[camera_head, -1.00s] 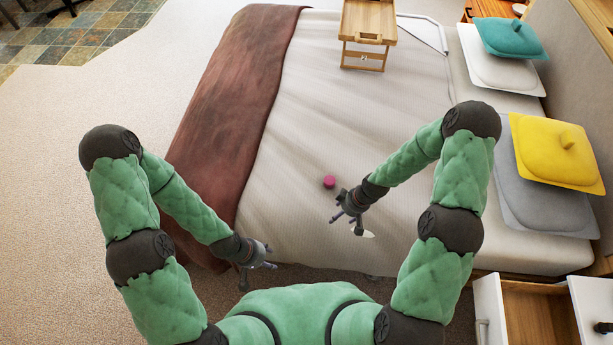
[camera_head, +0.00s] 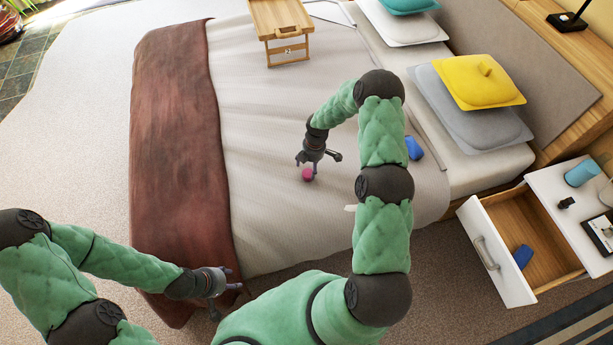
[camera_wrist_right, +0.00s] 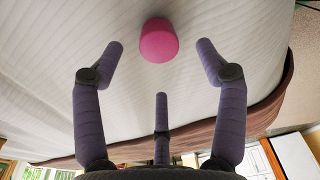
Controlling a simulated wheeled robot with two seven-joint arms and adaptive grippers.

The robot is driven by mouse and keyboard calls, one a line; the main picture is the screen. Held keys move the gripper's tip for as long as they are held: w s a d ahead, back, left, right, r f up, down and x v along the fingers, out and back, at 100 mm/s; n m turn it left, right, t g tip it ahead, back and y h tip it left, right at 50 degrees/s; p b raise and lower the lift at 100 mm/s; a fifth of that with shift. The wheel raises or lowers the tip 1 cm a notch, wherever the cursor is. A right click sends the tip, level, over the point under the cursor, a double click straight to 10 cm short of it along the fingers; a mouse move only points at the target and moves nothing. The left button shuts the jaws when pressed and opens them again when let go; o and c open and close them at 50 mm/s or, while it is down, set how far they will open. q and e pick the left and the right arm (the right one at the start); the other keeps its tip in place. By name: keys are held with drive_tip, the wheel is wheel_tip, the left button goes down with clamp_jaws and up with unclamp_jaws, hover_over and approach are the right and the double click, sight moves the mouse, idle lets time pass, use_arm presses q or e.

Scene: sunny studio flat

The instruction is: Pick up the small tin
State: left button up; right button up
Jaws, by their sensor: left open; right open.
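The small tin is a pink, round, short tin (camera_head: 307,174) lying on the pale bed cover. It also shows in the right wrist view (camera_wrist_right: 158,42), just ahead of the fingers and centred between the two outer ones. My right gripper (camera_head: 318,162) is open and empty, above the bed right beside the tin; its spread fingers show in the right wrist view (camera_wrist_right: 160,65). Whether any finger touches the tin I cannot tell. My left gripper (camera_head: 228,290) is open and empty, low near the bed's front corner by the brown throw (camera_head: 180,150).
A wooden bed tray (camera_head: 280,20) stands at the far end of the bed. A blue object (camera_head: 414,147) lies near my right arm. Yellow (camera_head: 475,75) and grey (camera_head: 465,115) cushions lie at the right. A nightstand has an open drawer (camera_head: 495,255). The bed around the tin is clear.

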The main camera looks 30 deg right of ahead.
sight(308, 173)
drive_tip(key=f, duration=0.2)
drive_tip(key=f+b, duration=0.2)
drive_tip(key=f, duration=0.1)
drive_tip(key=shift+w+a+f, duration=0.15)
drive_tip(key=shift+a+f, duration=0.15)
drive_tip(key=c, duration=1.2)
